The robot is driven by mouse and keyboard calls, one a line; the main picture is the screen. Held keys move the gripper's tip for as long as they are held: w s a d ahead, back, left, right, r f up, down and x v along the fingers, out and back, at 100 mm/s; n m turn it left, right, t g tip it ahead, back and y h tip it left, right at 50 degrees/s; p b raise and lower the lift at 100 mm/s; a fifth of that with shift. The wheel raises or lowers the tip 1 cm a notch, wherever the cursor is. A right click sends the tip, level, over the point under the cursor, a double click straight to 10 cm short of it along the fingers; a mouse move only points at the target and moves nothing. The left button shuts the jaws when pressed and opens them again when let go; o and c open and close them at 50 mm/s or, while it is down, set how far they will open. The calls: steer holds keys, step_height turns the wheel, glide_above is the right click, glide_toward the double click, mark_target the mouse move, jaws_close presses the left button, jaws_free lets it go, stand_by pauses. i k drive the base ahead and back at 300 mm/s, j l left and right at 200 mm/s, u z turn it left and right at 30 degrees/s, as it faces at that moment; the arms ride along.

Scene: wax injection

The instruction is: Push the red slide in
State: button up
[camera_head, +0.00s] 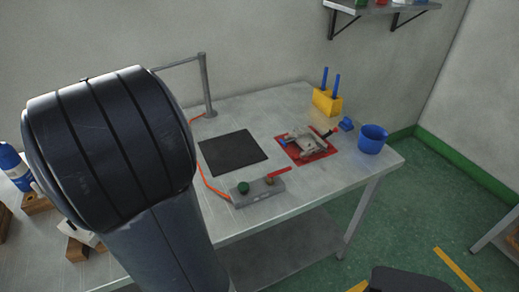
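A grey control box (257,190) sits near the front edge of the metal table (225,222). It has a green knob (243,187) at its left and a red bar (278,173) sticking out at its upper right. Behind it, a red plate (326,152) carries a metal fixture (307,142) with a lever. I cannot tell for certain which red part is the slide, or how far in it is. My large dark arm link fills the left of the view. My gripper is not in view.
A black mat (233,152) lies behind the control box. An orange cable (209,180) runs past it. A yellow block with blue pegs (327,101) and a blue cup (372,139) stand at the right. A metal post (207,85) rises at the back.

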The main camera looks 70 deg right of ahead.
mark_target(328, 154)
steer(key=z, duration=3.3)
steer(key=i+l+u, duration=0.25)
steer(key=u, duration=0.25)
steer(key=i+l+u, duration=0.15)
steer(key=l+u, duration=0.3)
